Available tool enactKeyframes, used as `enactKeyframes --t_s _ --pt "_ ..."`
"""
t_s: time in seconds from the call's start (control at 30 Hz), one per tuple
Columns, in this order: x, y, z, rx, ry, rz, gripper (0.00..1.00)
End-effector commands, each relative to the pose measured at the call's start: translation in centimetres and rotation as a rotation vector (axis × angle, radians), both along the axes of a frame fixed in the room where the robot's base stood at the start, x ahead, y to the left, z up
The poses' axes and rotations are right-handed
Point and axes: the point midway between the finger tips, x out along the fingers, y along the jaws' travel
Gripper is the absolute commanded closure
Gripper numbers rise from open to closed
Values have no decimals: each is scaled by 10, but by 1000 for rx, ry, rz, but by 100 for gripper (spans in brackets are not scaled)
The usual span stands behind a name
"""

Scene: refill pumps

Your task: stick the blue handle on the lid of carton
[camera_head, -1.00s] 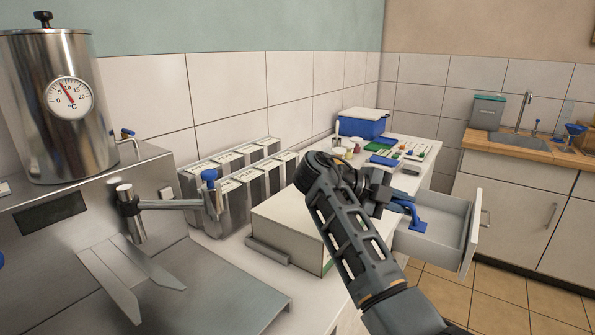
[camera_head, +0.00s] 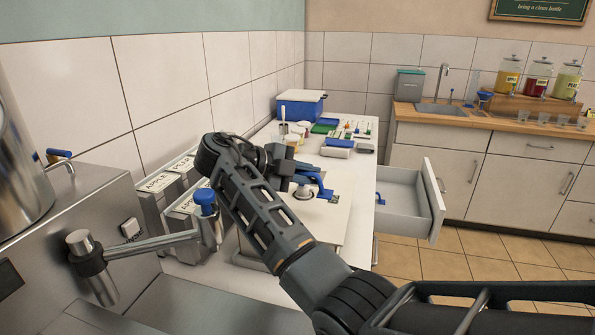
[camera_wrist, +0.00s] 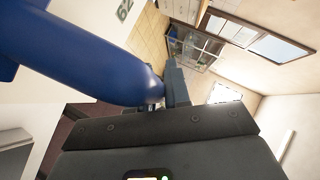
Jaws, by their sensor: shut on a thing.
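My gripper (camera_head: 290,183) is shut on the blue handle (camera_head: 318,184), which sticks out to the right of the jaws. In the wrist view the handle (camera_wrist: 85,50) fills the upper left, large and close. The carton (camera_head: 330,222) is a pale box on the counter, and my arm hides its left part. The handle shows over the carton's lid, with a pale round part (camera_head: 303,193) below it. I cannot tell whether it touches the lid. A small dark mark (camera_head: 334,200) is beside the handle.
An open drawer (camera_head: 412,205) juts out right of the counter, with a blue item (camera_head: 381,199) inside. Labelled containers (camera_head: 165,185) and a metal machine with a blue-topped tap (camera_head: 205,200) stand left. A blue box (camera_head: 300,106) and small items are at the back.

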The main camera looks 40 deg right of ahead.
Motion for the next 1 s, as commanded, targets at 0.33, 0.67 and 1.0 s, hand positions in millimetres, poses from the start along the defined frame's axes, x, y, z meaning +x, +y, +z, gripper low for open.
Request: enactKeyframes --t_s 0.33,0.67,1.0 --pt "0 0 -36 -1 2 0 100" --pt "0 0 -63 -1 0 0 100" --pt "0 0 -66 -1 0 0 100"
